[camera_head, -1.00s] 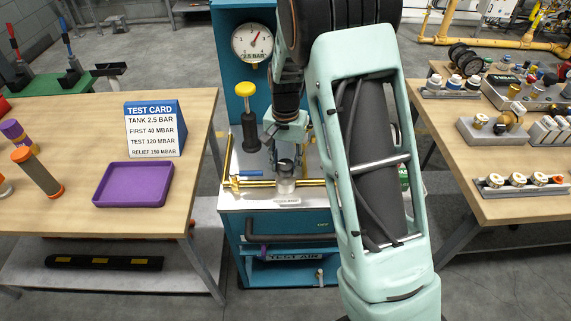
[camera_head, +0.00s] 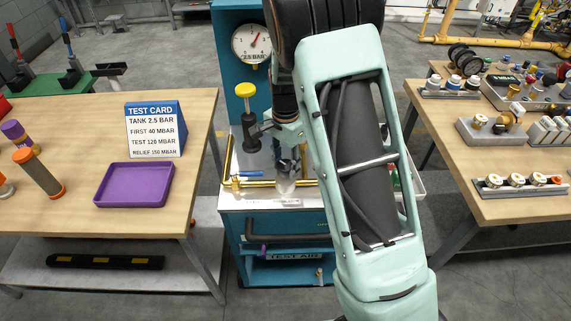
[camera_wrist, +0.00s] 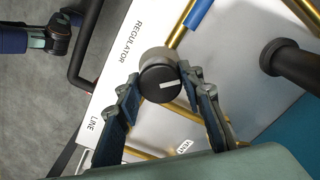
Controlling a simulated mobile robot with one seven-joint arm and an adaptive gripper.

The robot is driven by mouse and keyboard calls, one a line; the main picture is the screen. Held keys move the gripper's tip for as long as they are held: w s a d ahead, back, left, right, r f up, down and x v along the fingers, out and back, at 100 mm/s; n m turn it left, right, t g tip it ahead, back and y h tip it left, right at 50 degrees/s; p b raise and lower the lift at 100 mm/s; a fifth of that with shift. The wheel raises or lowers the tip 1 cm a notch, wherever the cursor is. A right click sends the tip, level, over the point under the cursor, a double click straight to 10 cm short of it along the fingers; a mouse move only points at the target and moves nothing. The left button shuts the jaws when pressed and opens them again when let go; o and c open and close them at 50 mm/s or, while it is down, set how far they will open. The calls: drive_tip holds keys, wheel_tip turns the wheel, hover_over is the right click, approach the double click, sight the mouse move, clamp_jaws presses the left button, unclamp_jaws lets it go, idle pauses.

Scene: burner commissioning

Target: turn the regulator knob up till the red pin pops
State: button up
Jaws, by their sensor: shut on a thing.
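The regulator knob (camera_wrist: 160,88) is black on top with a white pointer line, on a round silver body, beside the REGULATOR label in the wrist view. My gripper (camera_wrist: 160,77) has a finger on each side of it and is shut on it. In the head view my gripper (camera_head: 287,168) reaches down to the silver regulator body (camera_head: 285,187) on the rig's top. The dial gauge (camera_head: 252,43) is marked 2.5 BAR. I cannot make out a red pin in either view.
A hand pump with a yellow knob (camera_head: 245,90) stands just left of my gripper. Brass pipe (camera_head: 229,160) and a blue lever (camera_head: 250,174) lie close by. The test card (camera_head: 154,129) and purple tray (camera_head: 133,184) are on the left bench. Fittings crowd the right bench.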

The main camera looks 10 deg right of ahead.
sight(285, 165)
drive_tip(key=o, duration=1.2)
drive_tip(key=shift+c, duration=0.2)
drive_tip(key=shift+r, duration=0.15)
wheel_tip(285, 165, up, 12)
